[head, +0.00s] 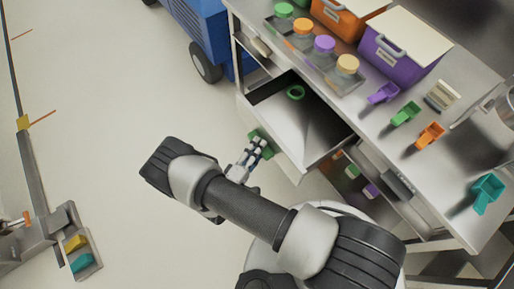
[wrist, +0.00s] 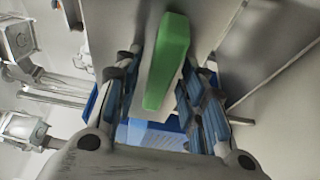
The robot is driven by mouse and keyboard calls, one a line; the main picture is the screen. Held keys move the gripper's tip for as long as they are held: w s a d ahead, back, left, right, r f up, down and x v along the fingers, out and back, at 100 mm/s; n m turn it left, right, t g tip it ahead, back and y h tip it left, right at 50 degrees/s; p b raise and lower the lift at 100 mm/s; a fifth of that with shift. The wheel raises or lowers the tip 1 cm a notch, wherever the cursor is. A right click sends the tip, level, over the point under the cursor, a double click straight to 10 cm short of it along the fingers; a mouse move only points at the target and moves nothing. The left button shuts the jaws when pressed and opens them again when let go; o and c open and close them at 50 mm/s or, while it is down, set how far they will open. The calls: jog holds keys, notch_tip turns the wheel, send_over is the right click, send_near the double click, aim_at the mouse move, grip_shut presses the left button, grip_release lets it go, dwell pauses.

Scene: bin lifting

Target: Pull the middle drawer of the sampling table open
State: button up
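The sampling table (head: 375,125) is at the right of the head view. Its middle drawer (head: 297,130) stands pulled well out, and a green ring (head: 296,92) lies inside it. The drawer's green handle (head: 257,139) is on its front; the wrist view also shows the handle (wrist: 166,62). My gripper (head: 255,149) is at the handle, with its fingers on either side of it. In the wrist view my gripper (wrist: 160,70) looks open, with gaps between the blue-padded fingers and the handle. Part of the handle is hidden by the fingers in the head view.
The drawers on either side, with a pale handle (head: 258,46) and a dark grey handle (head: 397,183), look shut. Jars, an orange bin, a purple bin (head: 394,55) and scoops stand on the tabletop. A blue cart (head: 207,28) is behind.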

jog(key=v, duration=1.2)
dwell(0.5)
jog(key=w+d+r+m+g, duration=0.25)
jog(key=r+g, duration=0.25)
jog(key=r, duration=0.3)
jog(key=w+d+r+m+g+h, duration=0.1)
jog(key=d+r+m+g, duration=0.3)
jog(key=r, duration=0.4)
jog(key=w+d+r+m+g, duration=0.1)
jog(key=d+r+m+g, duration=0.15)
jog(key=r+g, duration=0.4)
jog(key=s+d+r+m+t+y, duration=0.1)
jog(key=s+d+r+y, duration=0.2)
jog(key=r, duration=0.3)
jog(key=s+d+r+m+t+y, duration=0.1)
jog(key=s+d+r+t+y, duration=0.1)
jog(key=r, duration=0.4)
jog(key=s+d+r+t+y, duration=0.2)
jog(key=s+d+r+y, duration=0.3)
jog(key=d+r, duration=0.1)
jog(key=shift+d+r+m, duration=0.15)
jog(key=shift+d+m, duration=0.25)
